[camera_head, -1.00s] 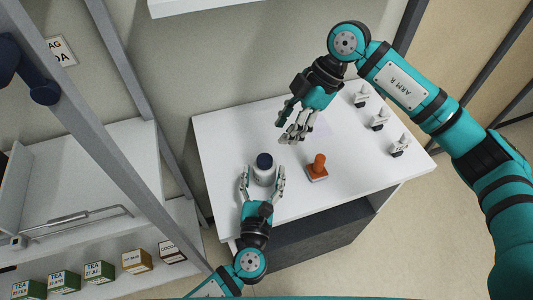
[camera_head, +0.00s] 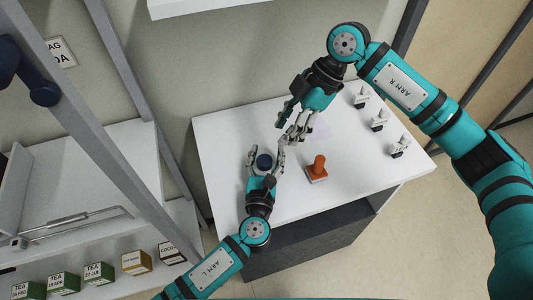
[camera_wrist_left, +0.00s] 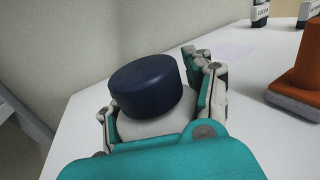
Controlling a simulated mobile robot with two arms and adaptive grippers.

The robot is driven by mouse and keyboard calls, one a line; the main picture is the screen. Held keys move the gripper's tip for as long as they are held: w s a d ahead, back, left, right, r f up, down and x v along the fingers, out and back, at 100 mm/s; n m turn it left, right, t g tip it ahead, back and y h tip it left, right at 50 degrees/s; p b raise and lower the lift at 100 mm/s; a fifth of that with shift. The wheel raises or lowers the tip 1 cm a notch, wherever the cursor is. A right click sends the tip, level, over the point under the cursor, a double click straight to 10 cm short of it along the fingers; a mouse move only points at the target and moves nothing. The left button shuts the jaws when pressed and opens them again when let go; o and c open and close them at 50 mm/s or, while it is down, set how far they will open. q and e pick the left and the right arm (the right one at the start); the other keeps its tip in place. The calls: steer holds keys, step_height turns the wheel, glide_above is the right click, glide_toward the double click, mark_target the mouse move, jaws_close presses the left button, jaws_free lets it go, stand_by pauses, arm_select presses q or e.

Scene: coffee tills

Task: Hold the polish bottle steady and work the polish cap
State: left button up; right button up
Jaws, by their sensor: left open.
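The polish bottle (camera_wrist_left: 155,127) is a white bottle standing upright on the white table, with a dark blue polish cap (camera_head: 264,161) on top. The cap (camera_wrist_left: 148,84) fills the middle of the left wrist view. My left gripper (camera_head: 265,158) is open, with one finger on each side of the bottle. Its fingers and palm hide most of the bottle's body, and I cannot tell whether they touch it. My right gripper (camera_head: 287,131) is apart from the cap, above the table to its upper right. Its fingers look spread and empty.
An orange stamp-like object (camera_head: 318,168) stands on the white table (camera_head: 360,165), right of the bottle; it also shows in the left wrist view (camera_wrist_left: 303,70). Several small white holders (camera_head: 379,121) line the right side. Shelves with tea boxes (camera_head: 100,273) stand at left.

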arm_select(q)
jaws_close()
stand_by(0.6)
stand_by(0.4)
stand_by(0.9)
